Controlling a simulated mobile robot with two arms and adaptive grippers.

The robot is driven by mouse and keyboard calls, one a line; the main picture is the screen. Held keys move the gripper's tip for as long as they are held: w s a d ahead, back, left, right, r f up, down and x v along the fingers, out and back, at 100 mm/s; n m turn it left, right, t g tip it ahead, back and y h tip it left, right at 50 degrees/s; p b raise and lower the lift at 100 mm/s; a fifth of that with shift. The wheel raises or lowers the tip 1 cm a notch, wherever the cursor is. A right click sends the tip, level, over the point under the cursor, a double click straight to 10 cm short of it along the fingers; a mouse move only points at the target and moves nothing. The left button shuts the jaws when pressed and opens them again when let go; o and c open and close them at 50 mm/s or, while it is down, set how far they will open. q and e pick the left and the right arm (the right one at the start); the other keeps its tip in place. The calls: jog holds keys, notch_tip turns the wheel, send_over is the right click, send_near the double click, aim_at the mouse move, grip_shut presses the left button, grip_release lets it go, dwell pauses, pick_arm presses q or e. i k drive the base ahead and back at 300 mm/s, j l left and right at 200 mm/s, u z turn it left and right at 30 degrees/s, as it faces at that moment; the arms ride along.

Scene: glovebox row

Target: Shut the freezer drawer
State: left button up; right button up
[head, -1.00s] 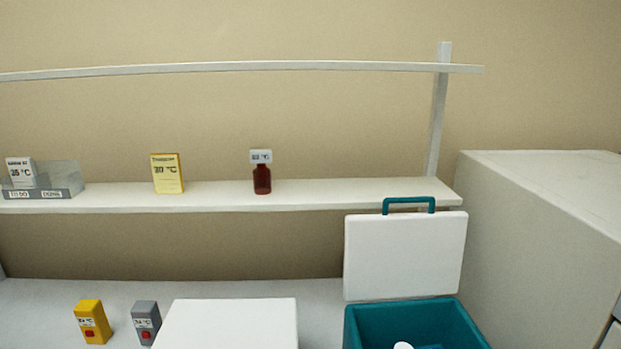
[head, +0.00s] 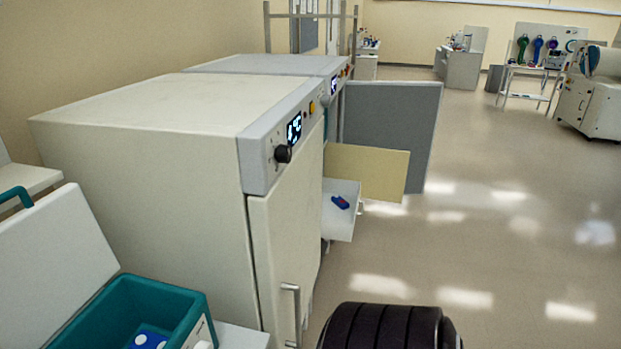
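A white drawer (head: 341,222) stands pulled out from the front of the farther white cabinet (head: 266,65), beyond the nearer one. A small blue and red item (head: 340,202) lies in it. A cream panel (head: 372,172) stands out just behind the drawer, and a large grey door (head: 395,128) stands wide open behind that. The nearer cabinet hides part of the drawer and the opening it comes from. Neither of my grippers shows in the head view.
The nearer cabinet (head: 136,182) has its door (head: 287,222) shut, with a vertical handle (head: 291,312) sticking out. An open teal cool box (head: 192,312) stands at lower left. The floor (head: 490,240) right of the cabinets is clear.

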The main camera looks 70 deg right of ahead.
aim_at(336, 224)
jog(key=k+l+z, duration=0.15)
jog(key=k+z, duration=0.35)
jog(key=l+z, duration=0.15)
jog(key=z, duration=0.3)
jog(key=l+z, duration=0.15)
jog(key=z, duration=0.25)
jog(key=i+l+z, duration=0.1)
jog(key=z, duration=0.35)
jog(key=i+l+z, duration=0.1)
jog(key=z, duration=0.35)
jog(key=i+l, duration=0.2)
jog(key=i, duration=0.25)
jog(key=i+l+u, duration=0.15)
jog(key=i, duration=0.25)
jog(key=i+l+u, duration=0.1)
jog(key=i, duration=0.3)
jog(key=i+l+u, duration=0.15)
jog(key=i+l, duration=0.2)
